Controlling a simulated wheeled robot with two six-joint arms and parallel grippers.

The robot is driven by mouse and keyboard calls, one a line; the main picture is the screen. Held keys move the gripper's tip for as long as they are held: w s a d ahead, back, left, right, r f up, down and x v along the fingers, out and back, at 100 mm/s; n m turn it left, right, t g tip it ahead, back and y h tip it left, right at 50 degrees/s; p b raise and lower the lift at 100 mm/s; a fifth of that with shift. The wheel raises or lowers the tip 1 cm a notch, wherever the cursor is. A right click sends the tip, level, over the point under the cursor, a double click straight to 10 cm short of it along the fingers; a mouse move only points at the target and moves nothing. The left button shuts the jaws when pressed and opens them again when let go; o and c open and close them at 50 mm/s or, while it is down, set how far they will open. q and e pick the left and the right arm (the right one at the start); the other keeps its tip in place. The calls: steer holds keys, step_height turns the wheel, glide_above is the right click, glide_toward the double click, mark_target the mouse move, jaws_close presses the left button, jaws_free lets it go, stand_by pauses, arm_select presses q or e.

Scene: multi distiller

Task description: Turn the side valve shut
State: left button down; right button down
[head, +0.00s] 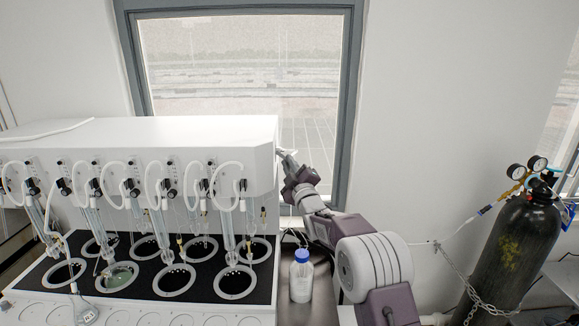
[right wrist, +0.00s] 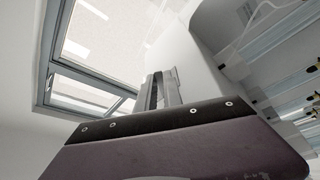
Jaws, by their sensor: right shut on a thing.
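The white multi distiller (head: 150,140) stands at the left in the head view. Its side face (right wrist: 195,60) also shows in the right wrist view. My right gripper (head: 283,156) reaches up to the upper right side of the distiller's housing. In the right wrist view its fingers (right wrist: 163,90) are close together against that side, shut on a small part that is the side valve by its place. The valve is mostly hidden by the fingers and the housing, so its angle cannot be told. My left gripper is not in view.
Glass tubes and hoses hang along the distiller's front above a black rack (head: 205,285) with round holes. A blue-capped bottle (head: 301,276) stands below my right arm. A chained dark gas cylinder (head: 515,250) with gauges stands at the right. A window (head: 345,100) is behind.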

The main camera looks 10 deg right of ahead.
steer(key=m+b, duration=0.1)
steer(key=b, duration=0.1)
steer(key=m+t+h+b, duration=0.1)
steer(key=m+b, duration=0.1)
steer(key=a+f+m+h+b, duration=0.1)
steer(key=m+b, duration=0.1)
steer(key=shift+w+b, duration=0.1)
steer(key=shift+b, duration=0.25)
steer(key=c, duration=1.5)
jaws_free()
